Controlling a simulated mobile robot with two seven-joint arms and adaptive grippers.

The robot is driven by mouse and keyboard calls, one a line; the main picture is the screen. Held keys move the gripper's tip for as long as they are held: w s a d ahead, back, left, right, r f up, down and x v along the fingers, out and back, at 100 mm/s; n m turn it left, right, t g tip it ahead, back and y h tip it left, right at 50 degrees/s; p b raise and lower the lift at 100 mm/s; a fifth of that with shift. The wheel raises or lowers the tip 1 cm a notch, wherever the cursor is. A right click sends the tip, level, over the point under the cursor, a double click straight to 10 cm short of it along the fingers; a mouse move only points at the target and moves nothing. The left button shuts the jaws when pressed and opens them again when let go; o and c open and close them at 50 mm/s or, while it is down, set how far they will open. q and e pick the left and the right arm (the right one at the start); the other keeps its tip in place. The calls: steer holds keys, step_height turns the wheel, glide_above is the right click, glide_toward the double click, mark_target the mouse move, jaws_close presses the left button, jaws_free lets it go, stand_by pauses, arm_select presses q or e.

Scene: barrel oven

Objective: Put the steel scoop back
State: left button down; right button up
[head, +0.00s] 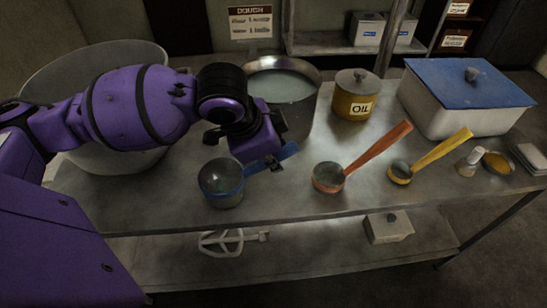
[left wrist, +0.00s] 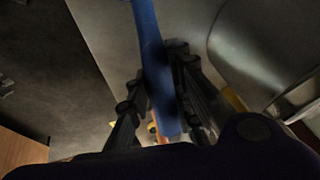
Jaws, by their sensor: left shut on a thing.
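My left gripper (head: 274,163) is shut on the blue handle of a metal scoop (head: 222,184). The scoop's round steel cup is at the front left of the steel table, and its handle points right and up. I cannot tell whether the cup touches the table. In the left wrist view the blue handle (left wrist: 151,45) runs between the two fingers of the gripper (left wrist: 160,92). An orange-handled scoop (head: 328,178) and a smaller yellow-handled scoop (head: 400,173) lie to the right. My right gripper is not in view.
A steel pot (head: 300,113) with pale contents stands behind my gripper, a large bowl (head: 75,75) at left. An oil tin (head: 356,98), a blue-lidded box (head: 465,120), a small shaker (head: 470,162) and a small dish (head: 497,163) stand right. The front table edge is near.

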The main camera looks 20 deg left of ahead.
arm_select(q)
steer(key=shift+f, duration=0.1)
steer(key=c, duration=1.6)
jaws_free()
steer(key=shift+f, duration=0.1)
steer(key=shift+o, duration=0.2)
steer(key=shift+r, duration=0.4)
steer(key=p+v, duration=0.2)
steer(key=v, duration=0.9)
steer(key=shift+s+r, duration=0.2)
steer(key=shift+s, duration=0.05)
steer(key=shift+a, duration=0.1)
